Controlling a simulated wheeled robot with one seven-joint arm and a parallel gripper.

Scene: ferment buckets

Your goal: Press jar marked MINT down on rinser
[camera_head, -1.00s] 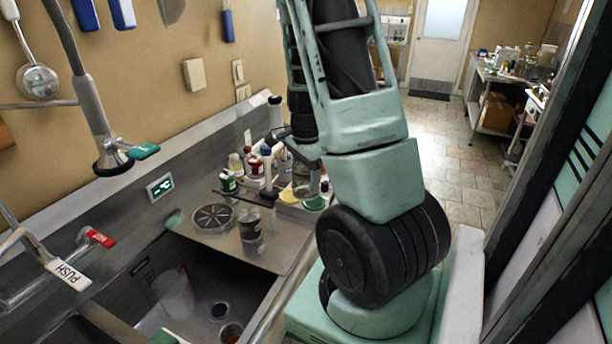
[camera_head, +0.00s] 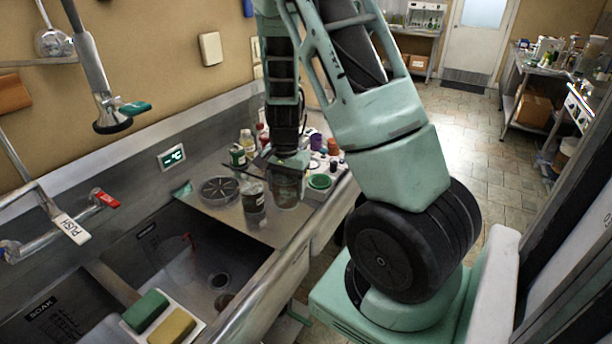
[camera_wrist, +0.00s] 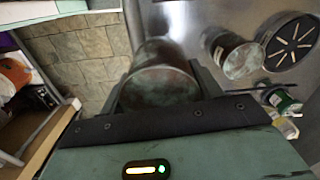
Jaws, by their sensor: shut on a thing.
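My gripper (camera_head: 289,168) is shut on a dark, greenish see-through jar (camera_head: 287,192), which hangs upright at or just above the steel counter. In the wrist view the held jar (camera_wrist: 160,88) sits between the fingers. The rinser (camera_head: 220,190) is a round dark disc with radiating slots, set in the counter to the left of my gripper. It also shows at the wrist view's upper right (camera_wrist: 292,42). A second, similar jar (camera_head: 254,203) stands between the rinser and the held jar. No MINT marking is readable on either jar.
Several bottles, including a green one (camera_head: 238,155), stand behind the rinser by the wall. A green round lid (camera_head: 320,182) lies right of the held jar. The sink (camera_head: 190,270) opens in front.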

